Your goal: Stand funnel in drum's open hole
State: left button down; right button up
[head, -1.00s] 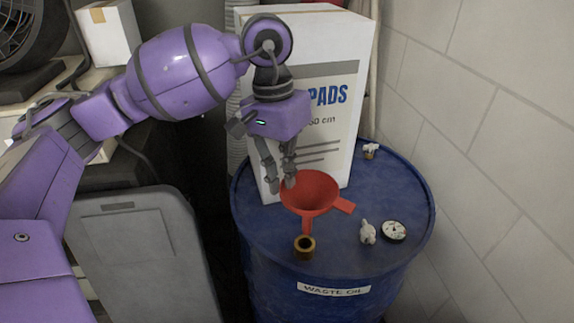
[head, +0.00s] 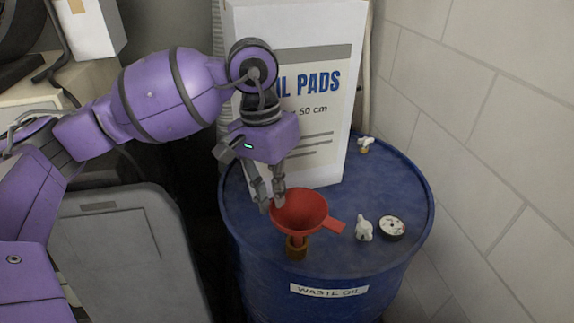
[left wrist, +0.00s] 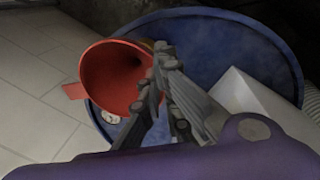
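The red funnel (head: 310,222), with a flat side tab, is upright at the near left of the blue drum's top (head: 375,185). Its spout end meets the brass-coloured ring of the drum's open hole (head: 297,253) in the head view; I cannot tell how deep the spout sits. My left gripper (head: 271,204) is shut on the funnel's left rim. In the left wrist view the funnel's bowl (left wrist: 108,78) shows beside the fingers (left wrist: 150,95), and its spout end is hidden. My right gripper is not in view.
A tall white pads box (head: 325,105) stands on the drum's back, close behind my left gripper. A white fitting (head: 363,228) and a round gauge (head: 391,228) are right of the funnel. Another small fitting (head: 365,145) is at the back. A block wall (head: 490,130) borders the right.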

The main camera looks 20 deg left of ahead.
pick_arm(q)
jog(key=shift+f, duration=0.1)
jog(key=c, duration=1.9)
grip_release()
jog(key=shift+o, duration=0.2)
